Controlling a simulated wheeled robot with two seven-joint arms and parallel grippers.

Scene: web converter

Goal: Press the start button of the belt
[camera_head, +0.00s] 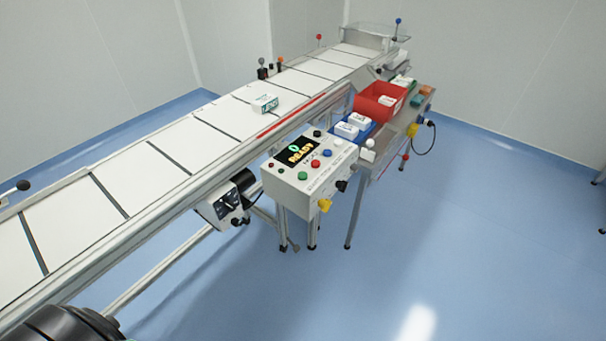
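The belt (185,140) is a long white conveyor with dark cross lines, running from the lower left to the back right. At its near side stands a grey control box (291,197). The box has a dark display (297,151) reading "0" and "READY". Its sloped top carries a green button (303,175), a red button (315,163), a blue button (327,153) and a white button (338,142). The button labels are too small to read, so I cannot tell by label which one is start. Neither of my grippers is in view.
A small white and green box (264,103) lies on the belt. Right of the control box, a side table holds a red bin (379,103), a blue tray (352,137) and small boxes. A grey motor unit (226,201) hangs under the belt. The blue floor (440,225) in front is clear.

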